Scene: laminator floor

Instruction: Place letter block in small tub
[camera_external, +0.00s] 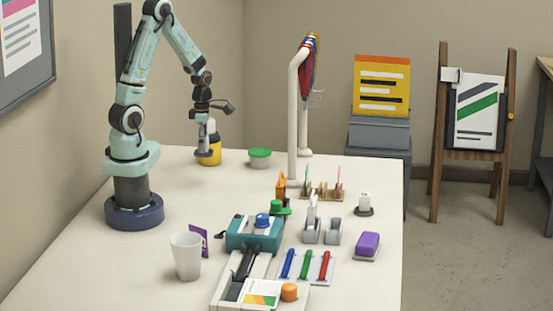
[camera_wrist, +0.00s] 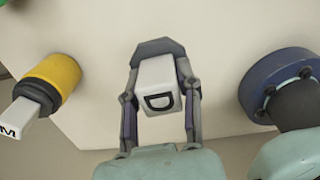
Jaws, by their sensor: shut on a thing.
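My gripper (camera_wrist: 158,56) is shut on a white block (camera_wrist: 156,80) that shows a black letter D in the wrist view. A yellow tub (camera_wrist: 64,72) with a black rim is to the left of the gripper and apart from it there. A second white block (camera_wrist: 16,118) marked M sticks out at the black rim. In the external view the yellow tub (camera_external: 209,157) stands at the table's far left, under my gripper (camera_external: 208,106). A white piece shows just above its rim; I cannot tell the held block apart in that view.
A white curved stand (camera_external: 294,120) rises farther right. The table's left middle is clear.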

